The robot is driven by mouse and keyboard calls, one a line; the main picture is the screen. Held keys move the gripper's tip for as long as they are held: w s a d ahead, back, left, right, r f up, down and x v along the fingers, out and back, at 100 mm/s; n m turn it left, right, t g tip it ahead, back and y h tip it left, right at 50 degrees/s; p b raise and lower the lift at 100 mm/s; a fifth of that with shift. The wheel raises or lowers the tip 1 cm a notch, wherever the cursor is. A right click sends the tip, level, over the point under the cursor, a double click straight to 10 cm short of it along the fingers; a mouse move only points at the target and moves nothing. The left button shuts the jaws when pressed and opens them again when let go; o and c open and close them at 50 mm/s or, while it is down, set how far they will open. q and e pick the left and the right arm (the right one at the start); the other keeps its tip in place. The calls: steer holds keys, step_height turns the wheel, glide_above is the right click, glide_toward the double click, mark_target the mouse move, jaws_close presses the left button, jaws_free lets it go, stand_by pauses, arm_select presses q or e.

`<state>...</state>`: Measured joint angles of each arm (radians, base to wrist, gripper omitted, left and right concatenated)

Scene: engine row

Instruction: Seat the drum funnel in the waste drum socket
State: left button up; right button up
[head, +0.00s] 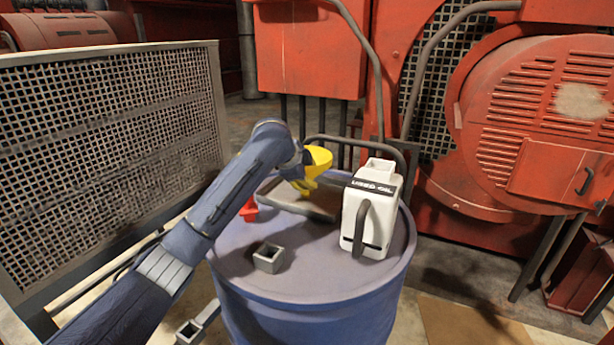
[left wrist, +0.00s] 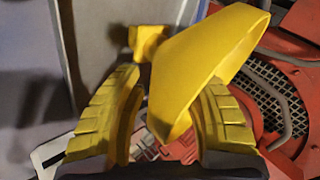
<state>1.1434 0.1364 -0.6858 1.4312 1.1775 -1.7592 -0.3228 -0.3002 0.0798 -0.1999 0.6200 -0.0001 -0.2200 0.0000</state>
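The yellow drum funnel (head: 320,160) is at the end of my left arm, over the back part of the blue drum's top (head: 315,285). In the left wrist view, the tilted funnel (left wrist: 190,75) fills the space between the two yellow fingers of my left gripper (left wrist: 172,85). The fingers look closed around it, though the exact contact on the left finger is unclear. A small grey, square, open-topped socket (head: 268,257) stands on the drum's front left, nearer than the funnel. My right gripper is not in view.
A white used-oil jug (head: 370,210) stands at the drum's right. A small red object (head: 249,210) is beside my arm. A shallow tray (head: 322,211) lies at the drum's back. A mesh panel (head: 110,130) stands left and red machinery (head: 540,120) right.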

arm_select(q)
steer(key=shift+c, duration=0.4)
jaws_close()
stand_by(0.4)
